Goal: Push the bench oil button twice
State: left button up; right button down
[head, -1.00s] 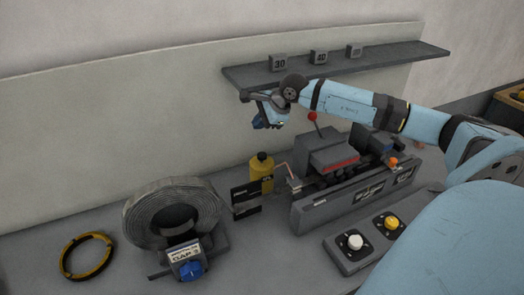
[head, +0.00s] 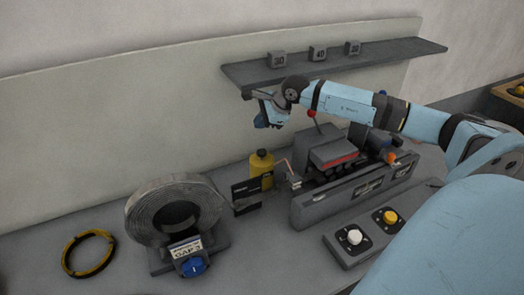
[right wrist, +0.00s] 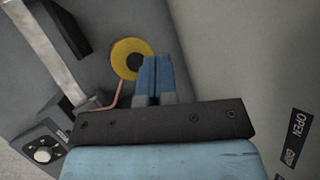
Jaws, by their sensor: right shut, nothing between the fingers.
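A button box (head: 345,249) on the bench at lower right carries a white button (head: 354,237) and a yellow button (head: 390,216). Their labels are too small to read, so I cannot tell which is for oil. Both buttons stand clear of my gripper. The white button also shows at the lower left of the right wrist view (right wrist: 42,154). My right gripper (head: 264,121) is shut and empty, with blue fingers, up in the air before the back wall. In the right wrist view its fingers (right wrist: 155,75) overlap a yellow bottle seen from above. My left gripper is not in view.
A wire coil (head: 150,215) and a yellow-black ring (head: 88,254) sit at left. A shelf (head: 245,72) with number blocks hangs behind my right arm.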

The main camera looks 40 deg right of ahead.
jog(key=b, duration=0.2)
send_over(261, 152)
notch_tip(261, 152, down, 6)
jog(key=shift+w+r, duration=0.1)
jog(key=shift+f+b, duration=0.65)
jog(key=shift+f, duration=0.25)
jog(key=shift+f, duration=0.1)
dwell(1.0)
jog(key=shift+f+b, duration=0.25)
jog(key=shift+b, duration=0.3)
